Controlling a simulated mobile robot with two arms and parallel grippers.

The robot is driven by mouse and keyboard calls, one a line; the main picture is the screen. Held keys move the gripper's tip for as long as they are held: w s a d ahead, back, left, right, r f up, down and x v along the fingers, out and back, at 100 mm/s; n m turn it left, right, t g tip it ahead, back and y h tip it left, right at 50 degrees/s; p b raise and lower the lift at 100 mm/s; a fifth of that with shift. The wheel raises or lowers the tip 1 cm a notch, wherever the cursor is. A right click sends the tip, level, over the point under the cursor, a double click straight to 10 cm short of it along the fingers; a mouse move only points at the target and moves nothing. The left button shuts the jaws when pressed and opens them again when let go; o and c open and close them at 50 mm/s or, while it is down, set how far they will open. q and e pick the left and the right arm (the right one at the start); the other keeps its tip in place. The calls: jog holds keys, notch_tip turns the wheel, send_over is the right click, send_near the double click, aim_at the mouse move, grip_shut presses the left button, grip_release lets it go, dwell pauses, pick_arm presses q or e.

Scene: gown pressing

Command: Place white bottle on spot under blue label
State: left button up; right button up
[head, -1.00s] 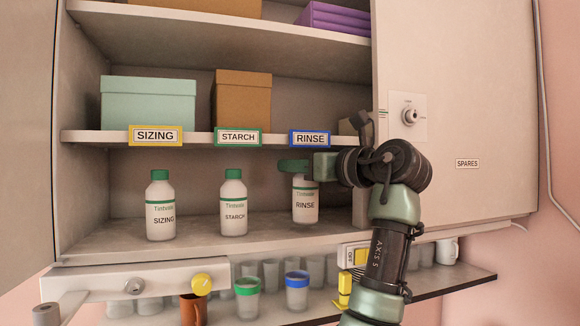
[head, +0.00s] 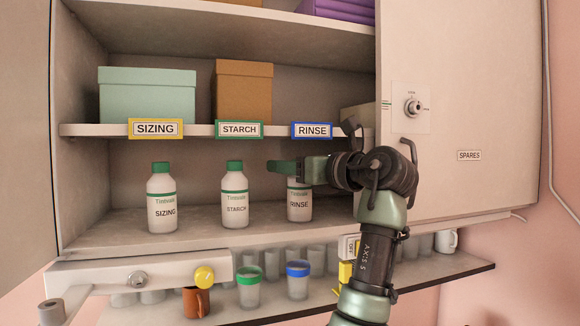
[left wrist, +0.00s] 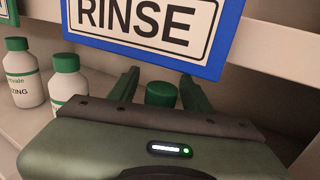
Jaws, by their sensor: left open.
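The white bottle marked RINSE (head: 299,205) stands upright on the cabinet shelf below the blue-framed RINSE label (head: 312,130). That label also fills the top of the left wrist view (left wrist: 145,25). My left gripper (head: 284,167) is at the height of the bottle's top and hides its cap in the head view. In the left wrist view the gripper (left wrist: 160,86) is open, with one finger on each side of a green cap (left wrist: 161,97). I cannot tell whether the fingers touch it. My right gripper is not in view.
Similar white bottles marked SIZING (head: 162,205) and STARCH (head: 235,203) stand to the left, under yellow and green labels. A shelf edge (head: 205,131) runs just above the gripper. The cabinet door (head: 465,110) is at right. Cups (head: 297,284) line the lower ledge.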

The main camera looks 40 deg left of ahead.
pick_arm(q)
jog(key=shift+d, duration=0.35)
jog(key=s+d+b, duration=0.1)
jog(key=d+b, duration=0.5)
jog(key=d, duration=0.5)
jog(key=shift+d+r, duration=0.2)
